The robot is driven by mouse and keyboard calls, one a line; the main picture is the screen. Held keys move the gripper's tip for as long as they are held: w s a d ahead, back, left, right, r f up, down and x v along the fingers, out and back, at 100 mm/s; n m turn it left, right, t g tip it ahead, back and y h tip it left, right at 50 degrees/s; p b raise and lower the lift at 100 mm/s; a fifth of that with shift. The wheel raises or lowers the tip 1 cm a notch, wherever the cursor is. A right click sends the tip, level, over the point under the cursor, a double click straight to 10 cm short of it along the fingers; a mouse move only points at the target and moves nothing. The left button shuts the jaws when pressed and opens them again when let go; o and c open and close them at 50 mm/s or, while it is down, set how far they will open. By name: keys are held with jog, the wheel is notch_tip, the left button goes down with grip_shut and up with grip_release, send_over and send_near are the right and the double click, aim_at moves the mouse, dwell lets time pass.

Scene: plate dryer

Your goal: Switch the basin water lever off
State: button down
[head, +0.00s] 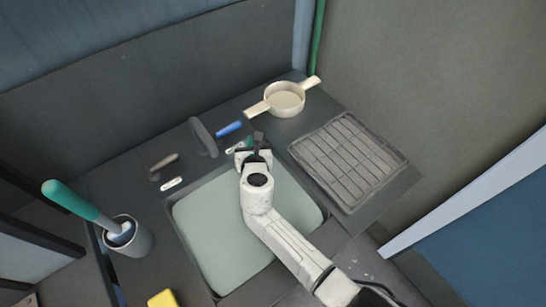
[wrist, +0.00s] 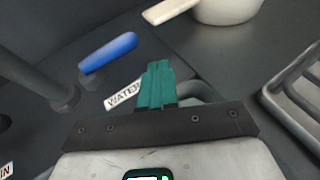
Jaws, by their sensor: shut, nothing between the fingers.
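The blue water lever (head: 229,129) sits at the back edge of the basin (head: 215,240), right of the dark faucet (head: 203,135). In the wrist view the blue lever (wrist: 108,52) points up and to the right, above a white label reading "WATER" (wrist: 123,95). My gripper (head: 259,138) is over the back right part of the basin, to the right of the lever. In the wrist view its teal fingers (wrist: 157,86) are shut together and empty, apart from the lever. Part of the label is hidden behind them.
A dark lever (head: 164,161) with its own label stands left of the faucet. A cream pan (head: 284,99) is behind my gripper and a dish rack (head: 348,160) lies to the right. A cup with a green-handled brush (head: 128,236) and a yellow sponge (head: 162,299) are at left.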

jog(key=s+d+r+p, duration=0.2)
jog(key=s+d+r, duration=0.1)
jog(key=s, duration=0.4)
jog(key=shift+d, duration=0.6)
jog(key=shift+s+r, duration=0.1)
